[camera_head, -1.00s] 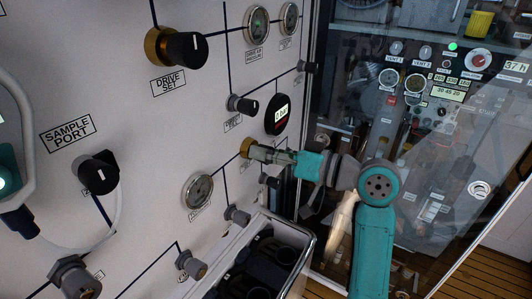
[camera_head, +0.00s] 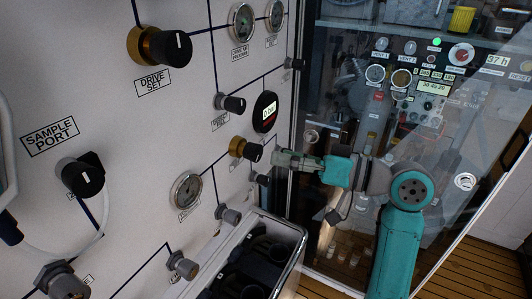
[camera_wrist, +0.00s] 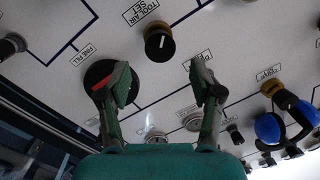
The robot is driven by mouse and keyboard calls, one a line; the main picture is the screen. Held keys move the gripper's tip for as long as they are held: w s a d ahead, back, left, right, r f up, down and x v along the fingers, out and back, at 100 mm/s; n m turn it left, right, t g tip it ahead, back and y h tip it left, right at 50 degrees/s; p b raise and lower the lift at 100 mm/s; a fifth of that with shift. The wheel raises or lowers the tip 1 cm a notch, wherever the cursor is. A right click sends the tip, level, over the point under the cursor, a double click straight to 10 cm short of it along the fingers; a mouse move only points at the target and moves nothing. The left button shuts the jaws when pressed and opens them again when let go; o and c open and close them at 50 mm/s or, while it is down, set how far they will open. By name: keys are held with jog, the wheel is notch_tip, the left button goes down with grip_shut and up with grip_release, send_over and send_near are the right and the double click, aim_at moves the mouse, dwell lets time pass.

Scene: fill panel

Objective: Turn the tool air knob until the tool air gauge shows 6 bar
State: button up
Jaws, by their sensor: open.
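The tool air knob (camera_head: 246,149), a black knob with a white mark on a brass collar, sits on the white panel. In the wrist view the same knob (camera_wrist: 159,42) is below its "TOOL AIR SET" label. My gripper (camera_head: 276,158) is open and empty, just to the right of the knob in the head view, apart from it. In the wrist view the fingers of my gripper (camera_wrist: 160,85) are spread, with the knob beyond their tips.
The drive set knob (camera_head: 160,46) and the sample port (camera_head: 80,177) are on the left of the panel. An open bin (camera_head: 292,228) juts out below. A glass-fronted cabinet (camera_head: 340,120) stands at right.

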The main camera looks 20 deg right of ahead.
jog(key=shift+v, duration=2.35)
dwell(1.0)
